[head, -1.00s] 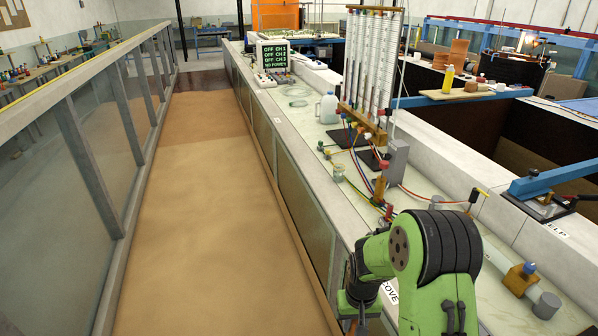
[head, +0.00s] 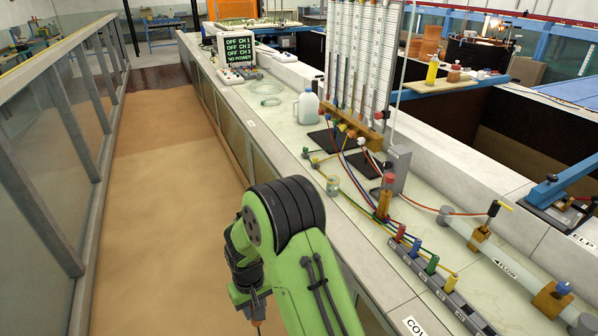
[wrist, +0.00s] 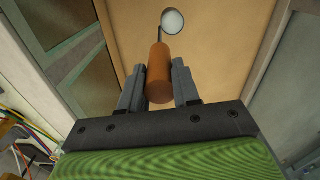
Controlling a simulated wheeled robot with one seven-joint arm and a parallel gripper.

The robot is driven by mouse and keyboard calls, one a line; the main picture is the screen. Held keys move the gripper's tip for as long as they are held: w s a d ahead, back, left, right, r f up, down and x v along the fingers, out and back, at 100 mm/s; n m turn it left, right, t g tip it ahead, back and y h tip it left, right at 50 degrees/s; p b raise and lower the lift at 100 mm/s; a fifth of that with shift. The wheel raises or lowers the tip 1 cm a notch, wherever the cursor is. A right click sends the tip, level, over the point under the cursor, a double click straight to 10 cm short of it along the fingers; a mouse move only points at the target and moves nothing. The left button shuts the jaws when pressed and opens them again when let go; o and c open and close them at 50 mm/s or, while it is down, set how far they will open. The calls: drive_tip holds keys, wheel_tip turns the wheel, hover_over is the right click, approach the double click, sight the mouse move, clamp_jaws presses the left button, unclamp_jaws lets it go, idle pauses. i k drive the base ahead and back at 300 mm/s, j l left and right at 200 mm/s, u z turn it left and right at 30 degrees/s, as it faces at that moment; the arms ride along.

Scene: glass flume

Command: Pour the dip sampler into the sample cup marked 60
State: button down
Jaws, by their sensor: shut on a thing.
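My gripper (wrist: 158,82) is shut on the orange-brown handle (wrist: 159,75) of the dip sampler in the wrist view. A thin dark rod runs from the handle to a small pale round cup (wrist: 173,21); I cannot tell what is in it. The sampler hangs over the tan floor, left of the bench. In the head view my gripper is low beside the bench, mostly hidden by my green arm. A small clear glass cup (head: 333,185) stands on the bench top, apart from my gripper. No number is readable on it.
The pale bench (head: 292,135) carries a white jug (head: 307,106), a manometer board (head: 358,55), coloured hoses and a rack of coloured plugs (head: 432,268). A clear tube (head: 510,262) lies at right. The tan floor (head: 160,190) is free between bench and glass wall (head: 45,150).

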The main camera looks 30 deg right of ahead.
sight(333, 181)
drive_tip(key=i+z, duration=0.1)
drive_tip(key=i, duration=0.5)
drive_tip(key=i+j+z, duration=0.1)
drive_tip(key=i, duration=0.5)
drive_tip(key=i+j+z, duration=0.1)
drive_tip(key=i+z, duration=0.15)
drive_tip(key=z, duration=0.15)
drive_tip(key=i+j+z, duration=0.15)
drive_tip(key=z, duration=0.3)
drive_tip(key=i+j+z, duration=0.25)
drive_tip(key=z, duration=0.15)
drive_tip(key=i+j+z, duration=0.15)
drive_tip(key=j+z, duration=0.15)
drive_tip(key=z, duration=0.15)
drive_tip(key=i+j+z, duration=0.1)
drive_tip(key=j+z, duration=0.3)
drive_tip(key=i+j+z, duration=0.1)
drive_tip(key=j+z, duration=0.8)
drive_tip(key=j, duration=0.2)
